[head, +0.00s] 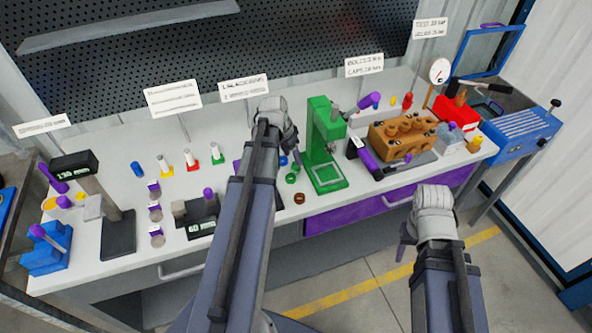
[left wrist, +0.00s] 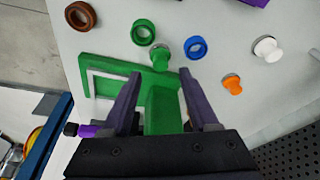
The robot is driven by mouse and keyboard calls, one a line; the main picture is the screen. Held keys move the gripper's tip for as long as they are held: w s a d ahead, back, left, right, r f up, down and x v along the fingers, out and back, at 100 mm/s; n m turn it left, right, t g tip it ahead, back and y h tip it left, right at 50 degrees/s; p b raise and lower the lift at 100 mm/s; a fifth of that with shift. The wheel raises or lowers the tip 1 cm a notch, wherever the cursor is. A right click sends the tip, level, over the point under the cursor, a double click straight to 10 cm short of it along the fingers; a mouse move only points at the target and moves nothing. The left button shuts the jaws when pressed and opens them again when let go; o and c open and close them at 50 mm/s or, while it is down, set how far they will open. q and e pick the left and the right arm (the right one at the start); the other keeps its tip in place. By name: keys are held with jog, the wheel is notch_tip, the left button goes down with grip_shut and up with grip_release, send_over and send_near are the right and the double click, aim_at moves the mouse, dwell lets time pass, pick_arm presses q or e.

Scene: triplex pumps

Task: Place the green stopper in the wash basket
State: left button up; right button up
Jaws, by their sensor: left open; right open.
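The green stopper (left wrist: 160,57) shows in the left wrist view, standing on the bench beside the green press (left wrist: 90,62). My left gripper (left wrist: 161,74) is open above the bench, and the stopper appears just beyond and between its fingertips. They look apart from it. In the head view my left arm and hand cover much of this spot, so I cannot make out the stopper there clearly. The blue washer (head: 515,128) stands at the far right; an open basin (head: 489,106) shows behind it, but I cannot clearly tell a basket inside. My right gripper (head: 404,242) is open and empty in front of the bench.
A green ring (left wrist: 143,32), a blue ring (left wrist: 196,47) and a brown ring (left wrist: 80,15) lie near the stopper. An orange stopper (left wrist: 232,84) and a white stopper (left wrist: 267,48) stand further back. A brown pump block (head: 402,138) and red box (head: 457,112) stand between press and washer.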

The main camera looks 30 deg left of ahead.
aim_at(295, 164)
pick_arm(q)
jog(key=shift+w+f, duration=0.1)
jog(key=shift+f, duration=0.3)
jog(key=b+x, duration=0.5)
jog(key=shift+w+f, duration=0.1)
grip_shut()
dwell(0.4)
